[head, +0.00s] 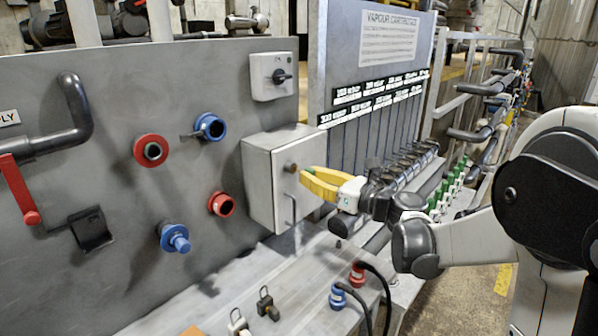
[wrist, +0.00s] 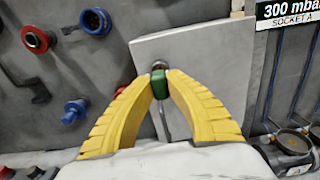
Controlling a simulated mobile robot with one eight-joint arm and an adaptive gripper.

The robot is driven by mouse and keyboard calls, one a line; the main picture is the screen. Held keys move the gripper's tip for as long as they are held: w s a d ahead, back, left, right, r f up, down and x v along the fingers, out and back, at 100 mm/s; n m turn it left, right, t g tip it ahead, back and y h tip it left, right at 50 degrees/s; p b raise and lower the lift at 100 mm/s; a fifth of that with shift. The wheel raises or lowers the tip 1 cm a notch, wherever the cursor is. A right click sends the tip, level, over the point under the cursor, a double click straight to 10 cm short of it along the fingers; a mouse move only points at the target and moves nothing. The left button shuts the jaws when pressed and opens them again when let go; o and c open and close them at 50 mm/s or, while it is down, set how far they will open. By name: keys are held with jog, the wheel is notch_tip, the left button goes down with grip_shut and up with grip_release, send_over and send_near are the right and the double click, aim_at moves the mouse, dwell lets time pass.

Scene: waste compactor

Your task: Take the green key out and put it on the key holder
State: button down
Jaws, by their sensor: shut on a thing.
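The green key (wrist: 158,84) sits between the yellow fingertips of my gripper (wrist: 160,82) in the wrist view. Its far end meets the round lock (wrist: 158,66) on the front of a light grey box; how deep it sits in the lock is hidden. In the head view my gripper (head: 308,180) reaches from the right to the box door (head: 292,195), its fingertips just below the brownish lock (head: 291,168). The key is hidden by the fingers there. I cannot tell for sure which object is the key holder.
Red and blue sockets (head: 151,151) stand out from the grey panel left of the box. A rotary switch (head: 281,76) is above it. Small padlock-like items (head: 267,305) and red and blue plugs (head: 357,274) with black cables are on the ledge below. Pipes and labelled sockets are on the right.

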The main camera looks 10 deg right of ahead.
jog(key=shift+v, duration=1.25)
jog(key=shift+w+f, duration=0.1)
dwell(0.7)
